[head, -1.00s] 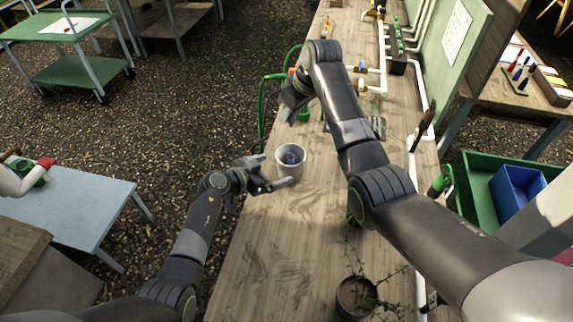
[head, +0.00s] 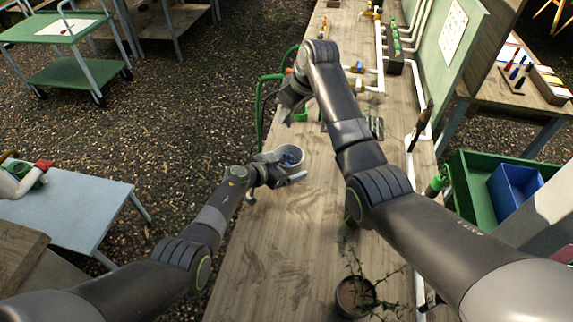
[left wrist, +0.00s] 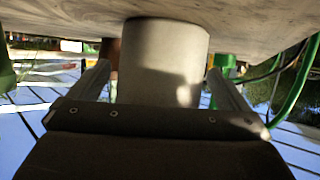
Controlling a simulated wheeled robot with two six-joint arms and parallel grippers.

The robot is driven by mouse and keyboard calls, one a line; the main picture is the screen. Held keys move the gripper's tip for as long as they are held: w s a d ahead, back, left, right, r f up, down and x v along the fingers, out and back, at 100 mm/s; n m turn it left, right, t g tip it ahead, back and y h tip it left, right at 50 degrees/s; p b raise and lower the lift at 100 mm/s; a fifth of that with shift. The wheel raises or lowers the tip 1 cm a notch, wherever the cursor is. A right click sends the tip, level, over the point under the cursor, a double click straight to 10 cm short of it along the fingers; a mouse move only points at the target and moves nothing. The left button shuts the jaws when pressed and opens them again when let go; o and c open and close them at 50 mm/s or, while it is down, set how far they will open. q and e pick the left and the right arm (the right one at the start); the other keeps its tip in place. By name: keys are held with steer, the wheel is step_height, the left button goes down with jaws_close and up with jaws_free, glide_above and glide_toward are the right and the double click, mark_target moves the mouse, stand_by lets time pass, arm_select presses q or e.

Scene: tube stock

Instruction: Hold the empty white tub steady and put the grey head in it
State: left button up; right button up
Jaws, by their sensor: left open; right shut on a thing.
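In the left wrist view the tub (left wrist: 163,62) is between the two fingers, with visible gaps on both sides. My right gripper (head: 287,106) is above the bench, beyond the tub. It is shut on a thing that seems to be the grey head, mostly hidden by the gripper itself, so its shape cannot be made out.
A potted plant (head: 356,296) stands at the near end of the bench (head: 262,250). A green hose (head: 260,105) hangs at the bench's left edge beyond the tub. White pipes (head: 381,50) and a green panel (head: 445,60) line the right side. The bench in front of the tub is clear.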

arm_select(q)
steer(key=c, duration=1.1)
steer(key=shift+o, duration=0.2)
arm_select(e)
steer(key=shift+f, duration=5.45)
steer(key=o, duration=1)
steer(key=shift+o, duration=0.2)
steer(key=shift+r, duration=0.1)
steer(key=v, duration=1.1)
steer(key=shift+s+d+r, duration=0.15)
steer(key=shift+s+r, duration=0.05)
steer(key=shift+r, duration=0.15)
